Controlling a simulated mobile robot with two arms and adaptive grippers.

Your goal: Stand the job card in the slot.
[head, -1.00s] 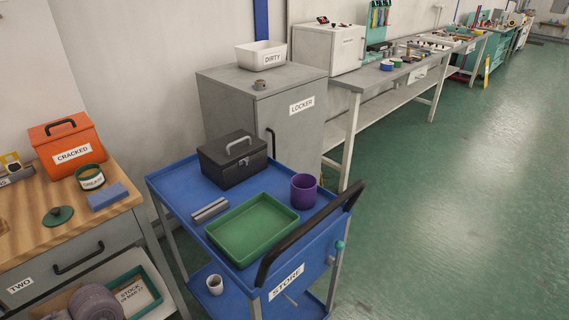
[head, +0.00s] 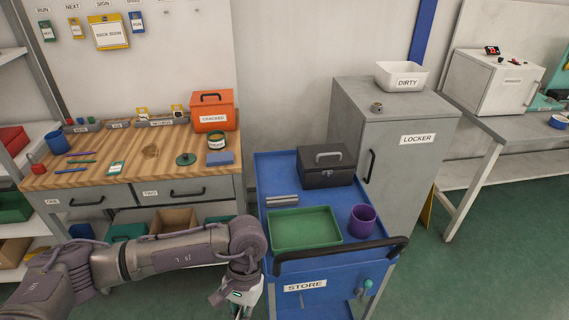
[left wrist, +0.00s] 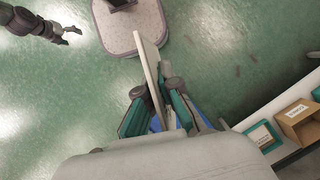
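My left gripper (head: 238,298) is low at the front left of the blue trolley, partly cut off by the lower picture edge. In the left wrist view its teal-lined fingers (left wrist: 160,108) are shut on a thin pale flat piece, seen nearly edge-on, which looks like the job card (left wrist: 149,75). Its printed face cannot be read. A grey grooved block (head: 282,201), which looks like the slot, lies on the trolley top behind the green tray; its groove looks empty. My right gripper (left wrist: 66,35) shows small in the left wrist view, its fingers apart and empty.
The blue trolley (head: 275,165) also carries a green tray (head: 305,228), a dark toolbox (head: 326,167) and a purple cup (head: 361,221). A black handle (head: 340,254) runs along its front. A wooden bench (head: 60,180) stands left, a grey locker (head: 400,165) right.

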